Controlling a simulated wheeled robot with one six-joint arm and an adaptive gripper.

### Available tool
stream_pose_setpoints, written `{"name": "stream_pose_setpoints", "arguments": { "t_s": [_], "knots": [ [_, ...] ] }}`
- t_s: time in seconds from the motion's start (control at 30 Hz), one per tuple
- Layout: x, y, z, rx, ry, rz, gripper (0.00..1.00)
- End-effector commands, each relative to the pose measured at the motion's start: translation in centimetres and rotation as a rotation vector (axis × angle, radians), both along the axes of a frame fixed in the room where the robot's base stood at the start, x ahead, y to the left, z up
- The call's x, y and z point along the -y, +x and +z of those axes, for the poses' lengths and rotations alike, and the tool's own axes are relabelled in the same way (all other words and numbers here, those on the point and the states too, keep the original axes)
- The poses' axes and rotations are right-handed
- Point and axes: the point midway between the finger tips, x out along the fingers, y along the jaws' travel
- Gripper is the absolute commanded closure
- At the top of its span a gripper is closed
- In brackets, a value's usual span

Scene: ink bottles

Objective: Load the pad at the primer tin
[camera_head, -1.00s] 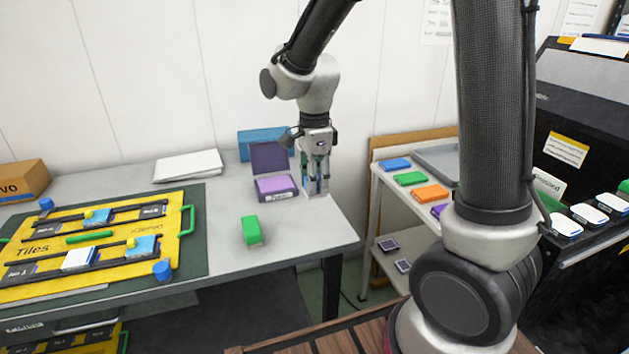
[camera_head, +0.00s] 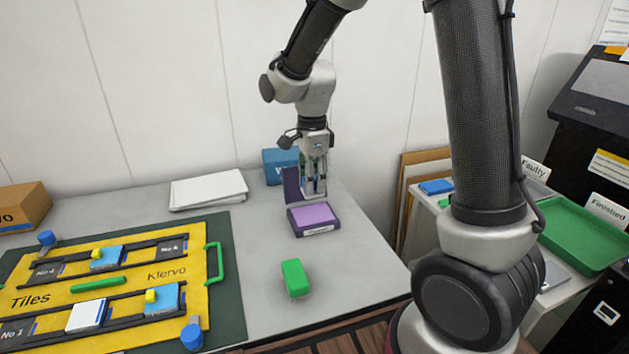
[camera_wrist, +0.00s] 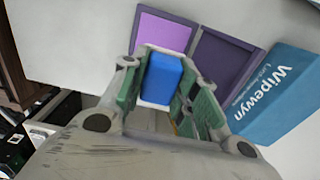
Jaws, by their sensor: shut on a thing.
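My gripper (camera_head: 315,188) is shut on a blue block with a white base (camera_wrist: 161,78), gripped between its green-lined fingers. Its tips are near the dark purple lid of the primer tin (camera_head: 313,219), at its far side. The tin lies open on the table with a lighter purple pad surface and a white label too small to read surely. I cannot tell the block's height above the table.
A blue Wipewyn box (camera_head: 279,166) stands behind the lid. A green block (camera_head: 295,278) stands in front of the tin. A yellow Tiles board (camera_head: 110,280) fills the left, with white paper (camera_head: 208,189) behind it. A side rack with a green tray (camera_head: 585,240) stands right.

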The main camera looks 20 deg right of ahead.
Motion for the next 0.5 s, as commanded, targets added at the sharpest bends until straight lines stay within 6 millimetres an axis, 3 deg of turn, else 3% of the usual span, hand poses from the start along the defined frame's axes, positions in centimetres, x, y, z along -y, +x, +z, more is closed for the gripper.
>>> {"name": "stream_pose_setpoints", "arguments": {
  "t_s": [0.5],
  "knots": [
    [0.0,0.0,-5.0,-0.002,-0.001,0.002,0.89]
  ]
}}
